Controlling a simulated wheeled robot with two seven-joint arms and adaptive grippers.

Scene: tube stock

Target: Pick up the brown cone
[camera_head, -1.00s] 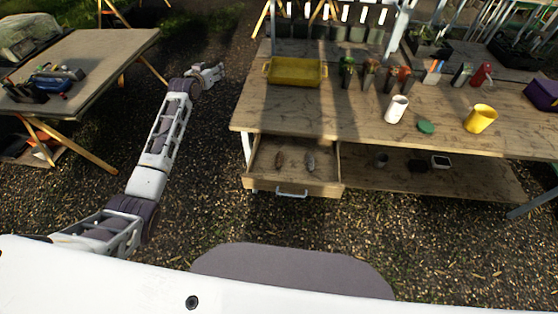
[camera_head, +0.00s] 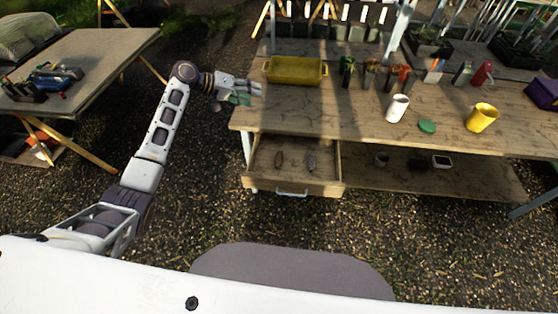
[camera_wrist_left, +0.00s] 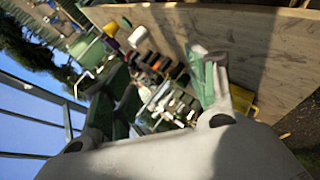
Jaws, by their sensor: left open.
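A small brown cone (camera_head: 279,158) lies in the open drawer (camera_head: 262,180) under the wooden workbench, in the left half of the drawer. A greyer cone-like object (camera_head: 311,162) lies to its right. My left gripper (camera_head: 250,92) is open and empty, at the bench's left edge, above and to the left of the drawer and apart from the cone. In the left wrist view its green-padded fingers (camera_wrist_left: 165,92) are spread with nothing between them. The cone is not seen in that view. My right gripper is not in view.
The workbench (camera_head: 345,118) carries a yellow tray (camera_head: 296,82), a white cup (camera_head: 397,108), a green lid (camera_head: 427,127), a yellow pot (camera_head: 481,118) and several potted plants. A lower shelf (camera_head: 400,178) is right of the drawer. The gravel in front is clear.

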